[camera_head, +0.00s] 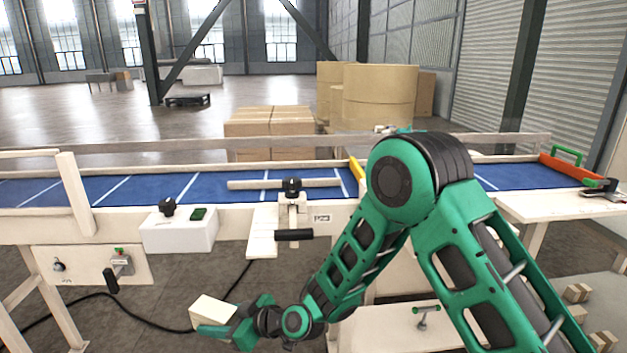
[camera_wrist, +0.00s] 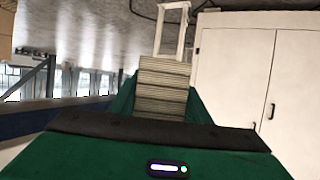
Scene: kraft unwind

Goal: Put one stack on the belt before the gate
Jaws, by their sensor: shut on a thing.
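My gripper (camera_head: 238,322) is low in front of the conveyor, at the bottom of the head view, and is shut on a cream stack (camera_head: 212,310). In the wrist view the stack (camera_wrist: 163,88) shows as layered sheets between the green fingers; its lower part is hidden. The blue belt (camera_head: 130,188) with white cross lines runs behind and above the gripper, and the stack is apart from it. A pale crossbar (camera_head: 325,183) with a black knob reaches over the belt; I cannot tell if it is the gate. A yellow piece (camera_head: 357,174) stands right of it, partly hidden by my arm.
A white control box (camera_head: 180,230) and a small shelf with a black handle (camera_head: 295,235) jut out from the belt's front. A pale post (camera_head: 73,195) rises at left. An orange piece (camera_head: 572,170) crosses the belt's right end. Left belt stretches look clear.

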